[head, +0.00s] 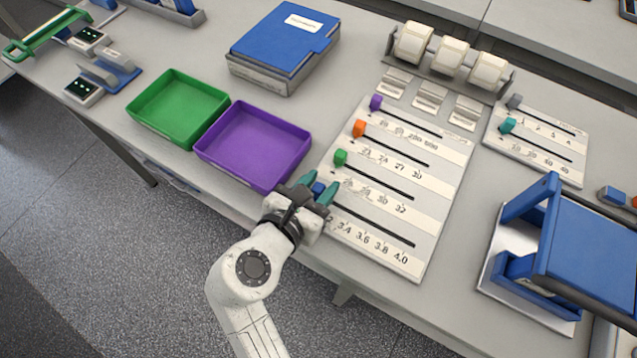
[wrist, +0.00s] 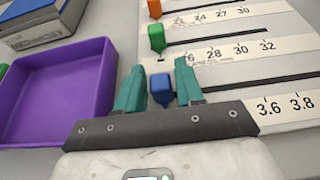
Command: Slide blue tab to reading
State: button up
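The blue tab (wrist: 161,88) sits at the left end of the lowest slot on the white slider panel (head: 437,225). In the head view the blue tab (head: 318,188) is partly hidden by my gripper (head: 318,186). In the wrist view my gripper (wrist: 162,80) has its two teal fingers on either side of the tab, with a visible gap at least on the right. The scale under this slot shows 3.4, 3.6, 3.8 and 4.0 (head: 400,258); its left end is hidden by my gripper.
Above it on the panel are green (head: 340,157), orange (head: 359,128) and purple (head: 376,102) tabs at the left of their slots. A purple tray (head: 262,180) stands close left of my gripper. A blue stand (head: 545,250) is at the right.

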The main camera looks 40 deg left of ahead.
aim_at(336, 204)
grip_shut()
jog(key=shift+w+d+r+p, duration=0.15)
jog(key=shift+d+p, duration=0.35)
jog(key=shift+p, duration=0.1)
jog(key=shift+w+d+p, duration=0.2)
jog(key=shift+d+p, duration=0.6)
jog(key=shift+d, duration=0.5)
jog(key=shift+f, duration=0.2)
